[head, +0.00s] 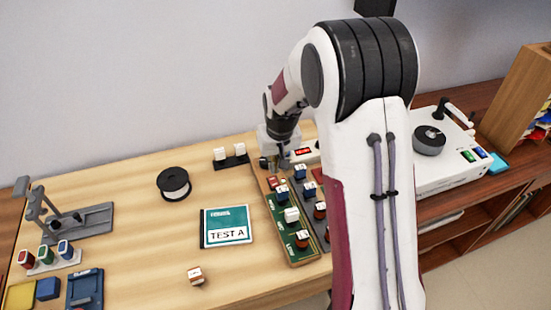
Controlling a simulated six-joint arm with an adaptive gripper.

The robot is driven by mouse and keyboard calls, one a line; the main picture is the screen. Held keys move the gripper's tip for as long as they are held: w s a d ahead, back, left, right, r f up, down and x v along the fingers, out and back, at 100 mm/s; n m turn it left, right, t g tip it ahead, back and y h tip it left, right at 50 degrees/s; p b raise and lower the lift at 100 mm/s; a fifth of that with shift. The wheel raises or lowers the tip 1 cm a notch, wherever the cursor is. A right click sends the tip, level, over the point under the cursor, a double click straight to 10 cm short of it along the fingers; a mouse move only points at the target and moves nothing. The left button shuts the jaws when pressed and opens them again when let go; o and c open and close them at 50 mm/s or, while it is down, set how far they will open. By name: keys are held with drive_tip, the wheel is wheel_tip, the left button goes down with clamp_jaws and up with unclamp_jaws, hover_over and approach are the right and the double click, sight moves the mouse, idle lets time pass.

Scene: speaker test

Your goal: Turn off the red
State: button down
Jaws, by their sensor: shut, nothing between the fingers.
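My gripper (274,163) is shut and empty at the far end of a wooden-edged board, above or against it; I cannot tell if it touches. The board carries a green strip (283,228) and a dark strip with several small blocks or switches. A red-and-white block (273,183) sits just in front of the gripper. Another red-and-white block (302,238) is at the near end. A white device with a lit red display (303,152) lies right of the gripper. My arm hides part of the board's right side.
A book marked TEST A (228,227), a black spool (173,184) and a small block (195,275) lie on the table. Red, green and blue pieces (46,257) stand at the left. A white machine (436,158) stands right of my arm. The table's left middle is clear.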

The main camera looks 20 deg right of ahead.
sight(274, 184)
drive_tip(key=x, duration=0.2)
drive_tip(key=s+x, duration=0.1)
drive_tip(key=x, duration=0.1)
drive_tip(key=shift+f, duration=0.65)
drive_tip(key=shift+s+f, duration=0.25)
drive_tip(key=shift+f, duration=0.2)
drive_tip(key=shift+w+r, duration=0.1)
drive_tip(key=shift+w, duration=0.2)
drive_tip(key=shift+w+r, duration=0.15)
drive_tip(key=shift+w, duration=0.15)
drive_tip(key=shift+w, duration=0.1)
drive_tip(key=shift+r, duration=0.2)
